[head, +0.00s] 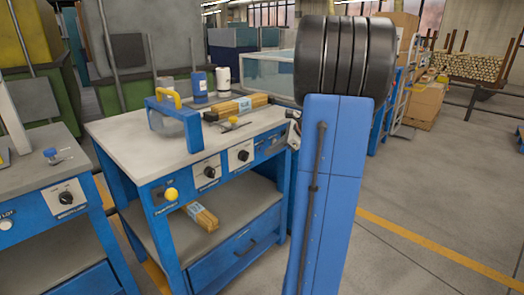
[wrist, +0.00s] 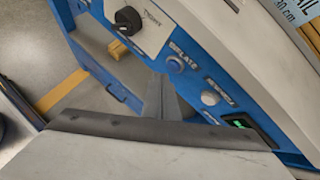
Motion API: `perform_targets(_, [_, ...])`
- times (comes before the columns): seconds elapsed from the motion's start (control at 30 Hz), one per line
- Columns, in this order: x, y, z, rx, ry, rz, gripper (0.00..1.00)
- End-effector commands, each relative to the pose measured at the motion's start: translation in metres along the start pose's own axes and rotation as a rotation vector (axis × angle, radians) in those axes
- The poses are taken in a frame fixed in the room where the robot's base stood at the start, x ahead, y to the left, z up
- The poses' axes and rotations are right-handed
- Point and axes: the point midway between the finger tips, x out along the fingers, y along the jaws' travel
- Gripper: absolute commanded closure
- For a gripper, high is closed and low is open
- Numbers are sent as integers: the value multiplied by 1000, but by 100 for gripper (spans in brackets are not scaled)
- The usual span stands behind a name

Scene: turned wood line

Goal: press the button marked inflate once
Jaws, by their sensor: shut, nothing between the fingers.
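In the wrist view, a small blue round button (wrist: 175,63) sits on the bench's blue front rail, beside a blurred label that seems to end in "LATE". A pale grey round button (wrist: 210,98) sits farther along the rail, with a label too blurred to read. My gripper (wrist: 158,80) is shut and empty. Its narrow fingers point toward the rail, and in the picture their tips lie just below and left of the blue button. I cannot tell whether they touch the rail. In the head view, my arm hides much of that end of the bench.
A black knob (wrist: 127,18) and a lit green display (wrist: 240,122) flank the buttons. The workbench (head: 130,135) carries a blue-framed device (head: 180,120), bottles and wood strips. A yellow button (head: 171,194) is on its front. Open floor (head: 420,210) lies at right.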

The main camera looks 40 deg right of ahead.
Motion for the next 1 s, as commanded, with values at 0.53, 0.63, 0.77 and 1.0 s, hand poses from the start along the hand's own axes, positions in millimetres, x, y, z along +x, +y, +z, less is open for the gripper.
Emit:
perform_targets(0.53, [2,-1,2,-1,0,0,100])
perform_targets(0.63, [4,-3,3,-1,0,0,100])
perform_targets(0.77, [6,-4,5,-1,0,0,100])
perform_targets(1.0, [6,-4,5,0,0,0,100])
